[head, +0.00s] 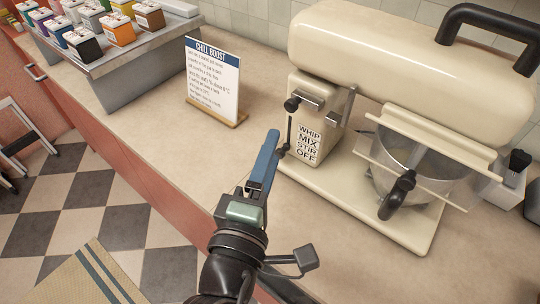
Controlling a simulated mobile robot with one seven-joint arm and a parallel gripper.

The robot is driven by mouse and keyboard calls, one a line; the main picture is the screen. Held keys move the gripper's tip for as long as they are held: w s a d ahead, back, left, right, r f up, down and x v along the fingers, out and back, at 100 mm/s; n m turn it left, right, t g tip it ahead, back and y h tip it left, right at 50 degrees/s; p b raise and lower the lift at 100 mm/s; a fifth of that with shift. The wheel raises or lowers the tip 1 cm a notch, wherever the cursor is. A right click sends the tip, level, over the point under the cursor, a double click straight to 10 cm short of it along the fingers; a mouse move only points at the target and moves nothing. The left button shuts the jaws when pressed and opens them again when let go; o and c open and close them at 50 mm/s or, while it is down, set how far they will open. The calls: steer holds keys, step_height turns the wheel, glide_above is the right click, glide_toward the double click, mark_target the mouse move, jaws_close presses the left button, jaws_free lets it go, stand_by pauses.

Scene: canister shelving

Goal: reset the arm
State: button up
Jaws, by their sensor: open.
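My gripper (268,150) is in the lower middle of the head view, at the end of my dark arm. Its blue fingers point up and away over the counter (175,120). It is seen nearly edge-on, so the gap between the fingers is hard to see. It is open and nothing shows in it. The fingers are just left of the mixer's base and below the sign in the picture. How high they are above the counter is hard to tell.
A cream stand mixer (410,60) with a metal bowl (420,165) fills the right. A "Chill Boost" sign (212,80) stands behind my gripper. A metal shelf (140,65) holds several coloured canisters (85,45). A step stool (25,135) stands at the far left.

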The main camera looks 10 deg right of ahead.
stand_by(0.3)
steer(key=w+a+r+m+t+y, duration=0.2)
steer(key=r+m+t, duration=0.15)
steer(key=r, duration=0.75)
steer(key=w+a+r+m+t+y, duration=0.15)
steer(key=r+m, duration=0.35)
steer(key=r, duration=0.5)
steer(key=s+a+r+m+t+y, duration=0.2)
steer(key=s+r+t, duration=0.1)
steer(key=r, duration=0.5)
steer(key=s+a+r+m+t+y, duration=0.1)
steer(key=s+a+r+t+y, duration=0.1)
steer(key=s+r, duration=0.3)
step_height(320, 180, up, 4)
steer(key=shift+a+r+m+t+y, duration=0.15)
steer(key=shift+a+m+t+y, duration=0.15)
steer(key=shift+t+y, duration=0.45)
steer(key=shift+o, duration=0.3)
